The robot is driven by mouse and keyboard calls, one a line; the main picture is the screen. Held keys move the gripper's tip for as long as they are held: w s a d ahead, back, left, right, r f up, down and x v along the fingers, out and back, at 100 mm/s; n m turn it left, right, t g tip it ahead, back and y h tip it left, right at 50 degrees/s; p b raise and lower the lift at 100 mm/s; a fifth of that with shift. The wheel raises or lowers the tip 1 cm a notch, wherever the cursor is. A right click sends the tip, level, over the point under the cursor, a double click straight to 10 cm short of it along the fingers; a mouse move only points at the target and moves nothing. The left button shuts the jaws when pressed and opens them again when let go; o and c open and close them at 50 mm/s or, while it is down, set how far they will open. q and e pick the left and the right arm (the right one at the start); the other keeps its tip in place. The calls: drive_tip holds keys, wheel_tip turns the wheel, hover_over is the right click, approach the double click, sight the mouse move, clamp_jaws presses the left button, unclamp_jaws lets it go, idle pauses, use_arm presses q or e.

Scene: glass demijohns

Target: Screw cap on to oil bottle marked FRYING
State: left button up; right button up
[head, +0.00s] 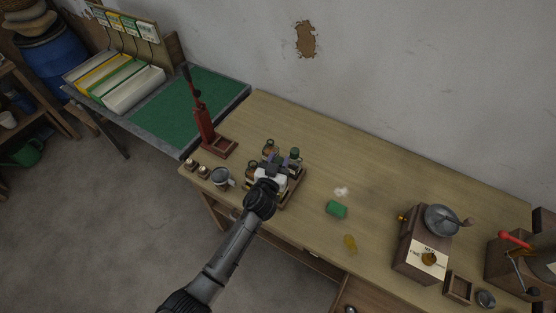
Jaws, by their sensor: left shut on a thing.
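Several small glass bottles stand in a wooden tray (291,196) on the workbench in the head view. One bottle (295,158) at the back right has a dark top, and a brownish bottle (271,147) stands at the back. No FRYING mark is readable, and I cannot tell which bottle is the oil bottle. My left gripper (268,170) is over the tray, among the bottles, and hides part of them. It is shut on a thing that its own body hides. I cannot make out a loose cap. My right gripper is out of view.
A red lever press (207,135), two small jars (197,167) and a grey mug (221,179) are left of the tray. A grinder (424,245) stands farther right. The bench's back (370,165) is clear.

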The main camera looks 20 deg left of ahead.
use_arm(q)
wheel_tip(320, 180, down, 4)
drive_tip(key=b, duration=0.4)
drive_tip(key=shift+f+b, duration=0.85)
idle(0.5)
idle(0.9)
drive_tip(key=shift+f+b, duration=0.45)
drive_tip(key=shift+b, duration=0.1)
drive_tip(key=shift+f+b, duration=0.7)
drive_tip(key=shift+f, duration=0.1)
